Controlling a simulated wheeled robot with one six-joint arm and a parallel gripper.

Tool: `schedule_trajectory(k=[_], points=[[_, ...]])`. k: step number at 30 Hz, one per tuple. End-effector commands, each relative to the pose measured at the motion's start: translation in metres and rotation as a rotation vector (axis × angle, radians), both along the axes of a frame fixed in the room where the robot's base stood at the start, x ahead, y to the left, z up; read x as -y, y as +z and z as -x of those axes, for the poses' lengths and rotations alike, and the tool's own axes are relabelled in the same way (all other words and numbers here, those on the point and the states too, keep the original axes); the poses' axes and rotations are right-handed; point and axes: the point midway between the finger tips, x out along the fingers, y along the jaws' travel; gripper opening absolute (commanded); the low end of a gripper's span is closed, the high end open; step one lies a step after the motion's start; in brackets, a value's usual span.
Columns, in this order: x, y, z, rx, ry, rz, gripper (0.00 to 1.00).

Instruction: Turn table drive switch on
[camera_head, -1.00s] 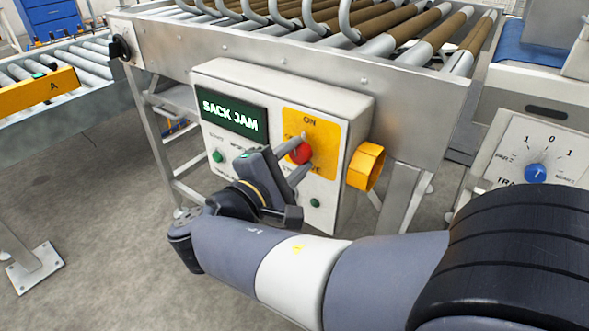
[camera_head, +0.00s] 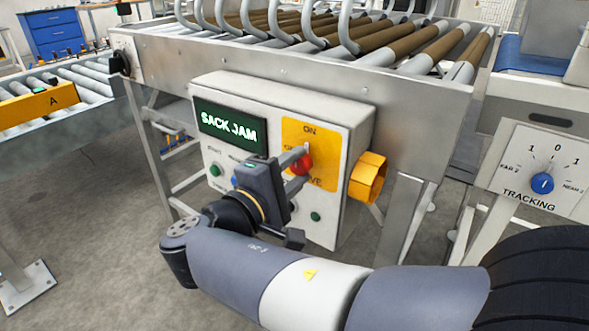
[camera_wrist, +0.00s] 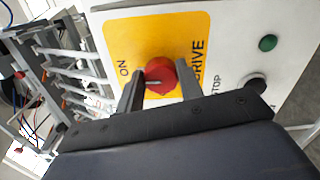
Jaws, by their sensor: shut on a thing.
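The table drive switch is a red rotary knob (camera_head: 301,163) on a yellow plate (camera_head: 323,137) on the front of a white control box (camera_head: 345,115). The plate reads ON above the knob and DRIVE shows in the wrist view. My gripper (camera_head: 294,165) reaches the knob from the front. In the wrist view the red knob (camera_wrist: 160,75) sits between my two fingers, which are shut on it. A pale mark on the knob shows near its lower side there. My fingers hide part of the plate's lettering in the head view.
The box display (camera_head: 230,126) reads SACK JAM. A roller conveyor (camera_head: 400,38) is above. A TRACKING panel with a blue knob (camera_head: 542,183) stands at right.

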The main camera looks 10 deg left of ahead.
Motion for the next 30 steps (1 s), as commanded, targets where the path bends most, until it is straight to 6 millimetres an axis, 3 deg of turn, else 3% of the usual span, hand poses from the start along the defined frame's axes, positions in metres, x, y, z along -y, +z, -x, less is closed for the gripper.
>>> schedule_trajectory(k=[1, 2, 9, 20, 30], points=[[0.000, -0.001, 0.000, -0.002, 0.000, -0.001, 0.13], [0.000, -0.001, 0.000, -0.002, 0.000, -0.001, 0.37], [0.000, -0.001, 0.000, -0.001, 0.000, 0.001, 0.57], [-0.003, 0.000, 0.006, -0.001, 0.002, 0.001, 0.57], [-0.025, 0.002, 0.058, -0.001, 0.005, 0.003, 0.57]])
